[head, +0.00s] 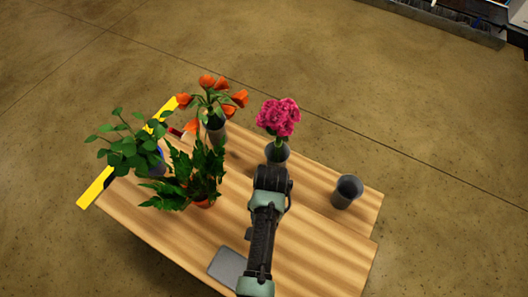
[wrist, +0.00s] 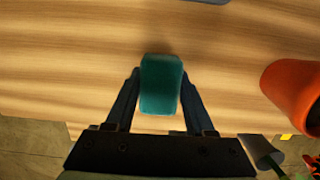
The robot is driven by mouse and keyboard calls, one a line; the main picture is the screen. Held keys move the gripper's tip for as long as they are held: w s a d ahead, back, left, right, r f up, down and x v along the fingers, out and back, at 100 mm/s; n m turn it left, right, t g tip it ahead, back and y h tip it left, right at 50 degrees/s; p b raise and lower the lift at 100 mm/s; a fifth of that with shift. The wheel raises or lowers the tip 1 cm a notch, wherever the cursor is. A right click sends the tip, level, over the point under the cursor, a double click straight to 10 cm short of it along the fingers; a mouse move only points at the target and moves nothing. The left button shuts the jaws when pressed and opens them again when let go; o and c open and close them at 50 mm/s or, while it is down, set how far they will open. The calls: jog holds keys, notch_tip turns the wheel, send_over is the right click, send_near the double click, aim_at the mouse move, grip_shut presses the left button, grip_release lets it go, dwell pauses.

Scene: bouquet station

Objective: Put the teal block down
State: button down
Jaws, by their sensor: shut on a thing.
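The teal block (wrist: 160,82) is between the two fingers of my gripper (wrist: 158,100) in the wrist view, and the fingers are shut on it. Wooden tabletop shows behind and around the block. I cannot tell whether its underside touches the table. In the head view my arm reaches over the table (head: 310,245), and the arm hides the gripper and the block.
An orange pot (wrist: 297,90) stands to the right of the block. Potted green plants (head: 192,178), orange flowers (head: 212,100) and pink flowers (head: 278,118) crowd the table's left and back. An empty grey cup (head: 346,191) stands at right. A grey flat item (head: 226,266) lies near the front.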

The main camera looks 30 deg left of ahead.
jog(key=shift+f, duration=0.75)
jog(key=shift+r, duration=0.1)
jog(key=shift+c, duration=1.3)
grip_release()
jog(key=r+p, duration=0.2)
jog(key=r, duration=0.2)
jog(key=w+r+p, duration=0.1)
jog(key=r+p, duration=0.1)
jog(key=r, duration=0.2)
jog(key=r+p, duration=0.3)
jog(key=r, duration=0.1)
jog(key=shift+w, duration=0.25)
